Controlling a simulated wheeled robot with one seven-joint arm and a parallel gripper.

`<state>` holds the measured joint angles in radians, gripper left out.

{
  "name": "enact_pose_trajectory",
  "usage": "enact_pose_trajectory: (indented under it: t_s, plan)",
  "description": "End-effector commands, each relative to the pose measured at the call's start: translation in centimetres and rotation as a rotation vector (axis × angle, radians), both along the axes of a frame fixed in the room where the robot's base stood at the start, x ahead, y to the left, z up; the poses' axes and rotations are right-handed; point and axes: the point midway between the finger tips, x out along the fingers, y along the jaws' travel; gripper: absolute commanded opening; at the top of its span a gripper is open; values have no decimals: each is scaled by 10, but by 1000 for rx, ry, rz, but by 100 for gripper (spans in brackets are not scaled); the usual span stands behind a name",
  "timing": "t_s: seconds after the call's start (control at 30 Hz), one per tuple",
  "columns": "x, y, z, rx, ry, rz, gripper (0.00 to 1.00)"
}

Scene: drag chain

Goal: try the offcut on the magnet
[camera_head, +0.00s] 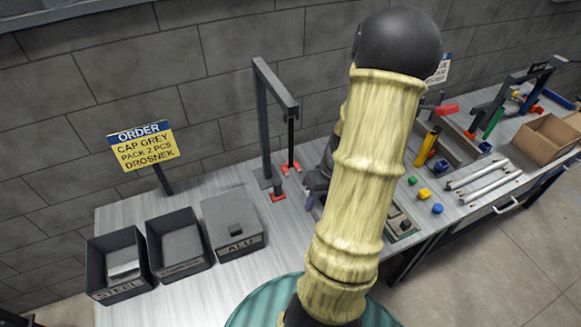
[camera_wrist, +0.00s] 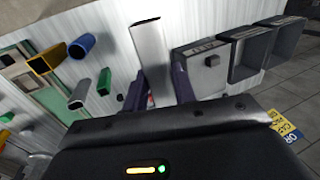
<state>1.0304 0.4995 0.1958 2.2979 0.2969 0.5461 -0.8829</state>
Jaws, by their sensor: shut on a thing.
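My gripper (camera_wrist: 158,88) is shut on the offcut (camera_wrist: 149,48), a pale grey metal bar that stands out beyond the two purple fingers in the wrist view. In the head view my gripper (camera_head: 314,194) is mostly hidden behind my own arm, and I cannot make out the offcut there. The gripper is just right of the magnet (camera_head: 291,167), a red-tipped piece hanging on a dark rod from a grey gantry stand (camera_head: 262,110). A small red-topped block (camera_head: 278,191) is below it. I cannot tell whether the offcut touches the magnet.
A STEEL bin (camera_head: 91,272) with a pale piece inside, an open middle bin (camera_head: 153,260) and a lidded ALU bin (camera_head: 219,208) stand at left. An order sign (camera_head: 143,146) is behind them. Coloured caps, tubes and a cardboard box (camera_head: 545,143) lie at right.

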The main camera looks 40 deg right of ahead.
Motion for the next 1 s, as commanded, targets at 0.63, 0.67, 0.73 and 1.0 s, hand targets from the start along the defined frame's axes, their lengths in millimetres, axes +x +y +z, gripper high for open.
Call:
enact_pose_trajectory:
  t_s: [0.63,0.67,0.73,1.0]
  plan:
    - [-31,7,0,-1,0,-1,1]
    - [-32,8,0,-1,0,-1,1]
    - [-35,8,0,-1,0,-1,1]
    - [-48,11,0,-1,0,-1,1]
